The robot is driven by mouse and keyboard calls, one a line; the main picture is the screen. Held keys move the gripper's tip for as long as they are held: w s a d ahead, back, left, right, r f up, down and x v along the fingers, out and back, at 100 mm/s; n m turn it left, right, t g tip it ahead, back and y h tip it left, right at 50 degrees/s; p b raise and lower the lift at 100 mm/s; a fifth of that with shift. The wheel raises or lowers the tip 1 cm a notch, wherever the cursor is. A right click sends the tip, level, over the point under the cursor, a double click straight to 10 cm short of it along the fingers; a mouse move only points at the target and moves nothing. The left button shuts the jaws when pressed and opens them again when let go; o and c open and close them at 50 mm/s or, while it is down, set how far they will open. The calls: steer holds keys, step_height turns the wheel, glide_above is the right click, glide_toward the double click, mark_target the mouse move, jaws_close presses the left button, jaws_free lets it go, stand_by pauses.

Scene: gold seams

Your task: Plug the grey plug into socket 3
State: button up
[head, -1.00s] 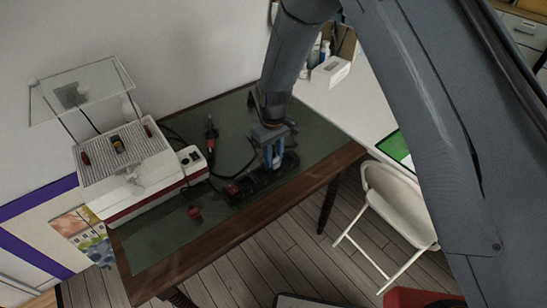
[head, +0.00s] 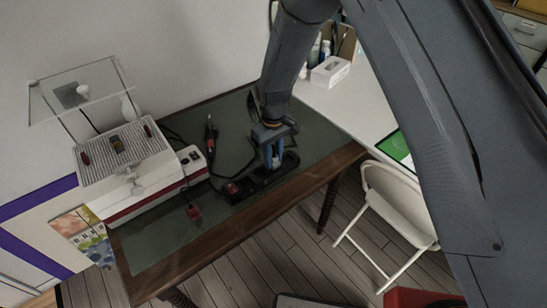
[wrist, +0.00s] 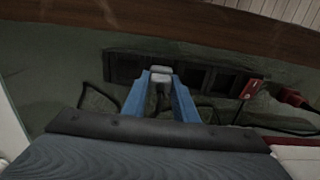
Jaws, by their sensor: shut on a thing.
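My gripper (wrist: 160,92) has blue fingers, shut on the small light grey plug (wrist: 161,73). In the wrist view the plug is at the fingertips, overlapping the black socket strip (wrist: 133,66). I cannot tell whether it touches the strip or is above it. Several dark square sockets show in the strip, two clearly to the right of the plug; no numbers are readable.
A red switch (wrist: 251,88) is at one strip end. A separate red plug (head: 194,211) lies on the green table mat (head: 160,240). Dark cables and a cabled tool (head: 210,138) lie behind the strip. A white machine (head: 130,165) stands left. The mat's front left is clear.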

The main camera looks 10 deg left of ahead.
steer(key=shift+s+f+b, duration=0.1)
steer(key=shift+f+b, duration=0.2)
steer(key=shift+f, duration=0.2)
